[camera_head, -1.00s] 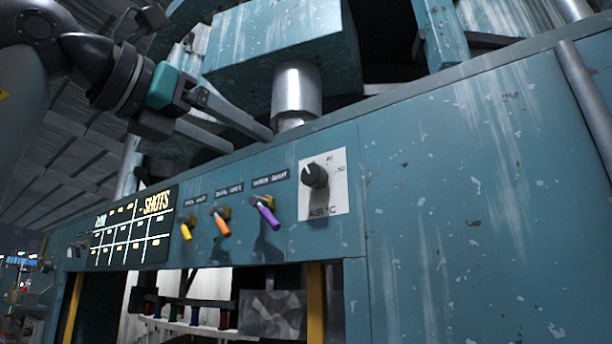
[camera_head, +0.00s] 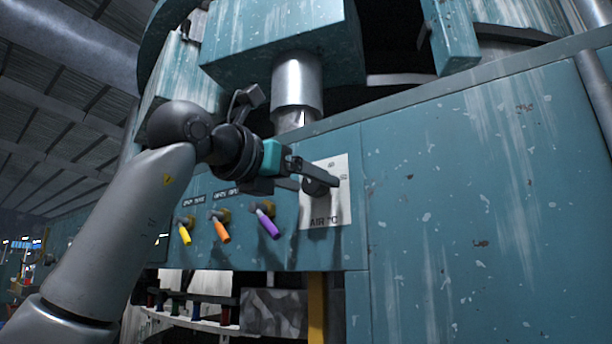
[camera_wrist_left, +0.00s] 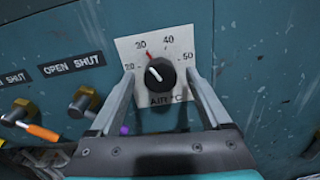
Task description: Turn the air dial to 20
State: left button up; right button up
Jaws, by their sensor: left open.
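The air dial (camera_wrist_left: 160,73) is a round black knob on a white plate (camera_wrist_left: 181,46) marked 20, 30, 40 and 50, lettered AIR °C. A white line on the knob points up and left, and a small red mark lies by the 30. My left gripper (camera_wrist_left: 160,80) is open, with one finger to each side of the knob and a gap showing on both sides. In the head view my left gripper (camera_head: 328,180) is in front of the plate (camera_head: 340,212) and partly hides the dial (camera_head: 315,187). My right gripper is not in view.
Left of the dial, a purple lever (camera_head: 267,225), an orange lever (camera_head: 221,230) and a yellow lever (camera_head: 185,235) stick out of the blue panel (camera_head: 450,190). The purple one is close below my left gripper. The panel right of the dial is clear.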

pick_arm(q)
grip_shut()
dwell(0.7)
